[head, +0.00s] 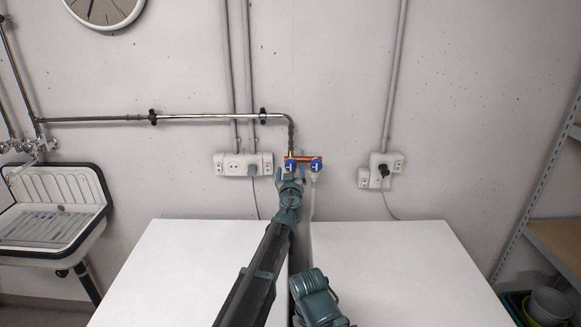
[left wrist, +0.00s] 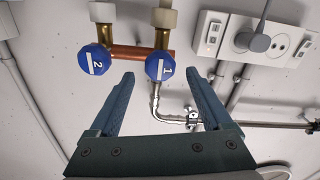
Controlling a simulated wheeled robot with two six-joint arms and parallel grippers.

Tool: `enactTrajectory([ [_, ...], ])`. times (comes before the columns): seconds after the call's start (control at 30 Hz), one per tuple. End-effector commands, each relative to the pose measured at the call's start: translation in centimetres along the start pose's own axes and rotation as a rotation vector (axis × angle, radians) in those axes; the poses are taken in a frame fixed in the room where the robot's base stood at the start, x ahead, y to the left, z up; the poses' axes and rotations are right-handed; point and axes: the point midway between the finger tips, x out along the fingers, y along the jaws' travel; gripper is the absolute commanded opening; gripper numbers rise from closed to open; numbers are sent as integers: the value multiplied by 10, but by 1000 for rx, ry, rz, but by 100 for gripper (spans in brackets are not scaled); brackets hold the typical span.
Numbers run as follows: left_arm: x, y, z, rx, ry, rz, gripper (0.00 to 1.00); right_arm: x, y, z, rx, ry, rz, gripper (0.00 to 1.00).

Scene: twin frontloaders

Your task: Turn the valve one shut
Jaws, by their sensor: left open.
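Valve one is a round blue knob marked 1 (left wrist: 165,68) in the left wrist view. It is the left one of two blue knobs on the wall in the head view (head: 290,165). My left gripper (left wrist: 158,84) is open and empty, pointing at valve one, its fingertips on either side of and just short of the knob. I cannot tell whether they touch it. In the head view my left gripper (head: 290,178) is just below valve one. Valve two, a like knob marked 2 (left wrist: 95,59), sits outside the left-hand finger in the wrist view. My right gripper does not show.
A copper pipe (head: 302,157) joins the valves. A metal pipe (head: 205,116) runs left from them to a sink (head: 55,215). Sockets (head: 243,164) and (head: 381,168) flank the valves. Two white tops, left (head: 190,265) and right (head: 400,265), are bare, with a gap between.

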Motion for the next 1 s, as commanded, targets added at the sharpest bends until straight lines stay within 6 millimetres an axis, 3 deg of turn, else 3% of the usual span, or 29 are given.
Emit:
enactTrajectory([
  [0.03,16,0,0,0,0,-1,83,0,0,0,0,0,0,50],
  [0.2,36,0,0,0,0,-1,83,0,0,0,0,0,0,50],
  [0.53,39,-1,0,0,0,0,83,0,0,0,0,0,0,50],
  [1.0,39,0,0,0,0,0,0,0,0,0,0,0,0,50],
])
